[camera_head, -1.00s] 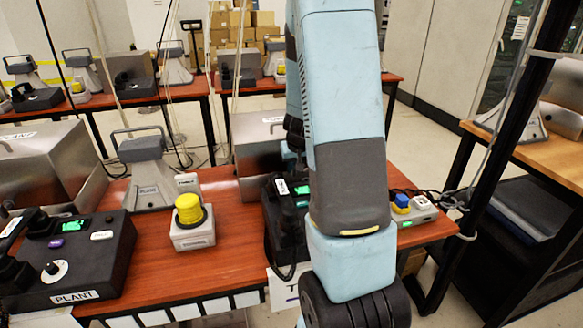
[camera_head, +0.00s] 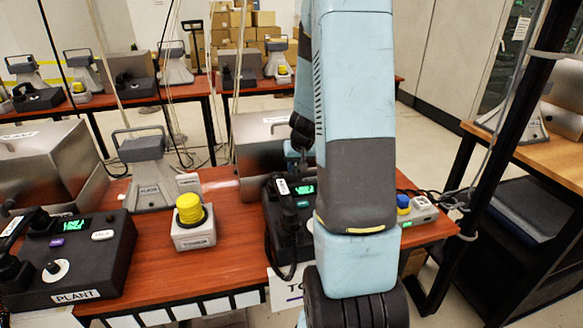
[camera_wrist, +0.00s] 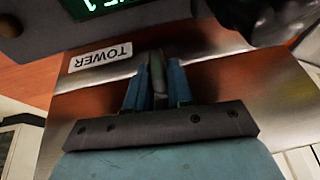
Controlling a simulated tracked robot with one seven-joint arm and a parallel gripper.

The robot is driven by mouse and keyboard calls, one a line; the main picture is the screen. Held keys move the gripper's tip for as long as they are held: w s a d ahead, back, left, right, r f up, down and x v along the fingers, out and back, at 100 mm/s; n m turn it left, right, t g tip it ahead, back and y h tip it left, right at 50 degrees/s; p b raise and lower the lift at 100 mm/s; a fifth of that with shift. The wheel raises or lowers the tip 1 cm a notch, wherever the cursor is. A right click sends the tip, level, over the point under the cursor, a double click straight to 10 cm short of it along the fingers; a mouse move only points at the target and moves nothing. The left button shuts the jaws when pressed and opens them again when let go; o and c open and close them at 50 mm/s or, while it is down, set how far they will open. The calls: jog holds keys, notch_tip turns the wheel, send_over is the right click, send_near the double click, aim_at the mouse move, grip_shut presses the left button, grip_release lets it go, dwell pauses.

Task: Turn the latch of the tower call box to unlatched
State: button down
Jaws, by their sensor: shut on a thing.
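The tower call box is a silver metal box (camera_head: 258,145) behind the black phone console in the head view, partly hidden by my arm. In the wrist view its metal face (camera_wrist: 215,85) carries a white label (camera_wrist: 100,56) reading TOWER, seen upside down. My gripper (camera_wrist: 157,66) reaches up from the bottom of that view. Its two blue fingers are shut on a narrow grey piece, apparently the latch (camera_wrist: 157,74), which stands between them. Most of the latch is hidden by the fingers, so its exact angle is hard to tell. In the head view the fingers are hidden.
A black phone console (camera_head: 290,215) stands in front of the box. A blue-button unit (camera_head: 403,203) lies right of my arm. Bare red tabletop (camera_head: 150,262) shows between the consoles.

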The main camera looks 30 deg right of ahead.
jog(key=shift+d+m+t+y, duration=0.2)
jog(key=shift+m+t+y, duration=0.15)
jog(key=shift+y, duration=1.15)
jog(key=shift+f, duration=0.1)
jog(key=t+y, duration=0.1)
jog(key=y, duration=0.1)
jog(key=m+t+y, duration=0.1)
jog(key=y, duration=0.2)
jog(key=d+f+m+t+y, duration=0.1)
jog(key=y, duration=0.1)
jog(key=shift+s+t+y, duration=0.15)
jog(key=shift+t+y, duration=0.1)
jog(key=shift+y, duration=0.15)
jog(key=c, duration=1.1)
grip_release()
jog(key=shift+d, duration=0.1)
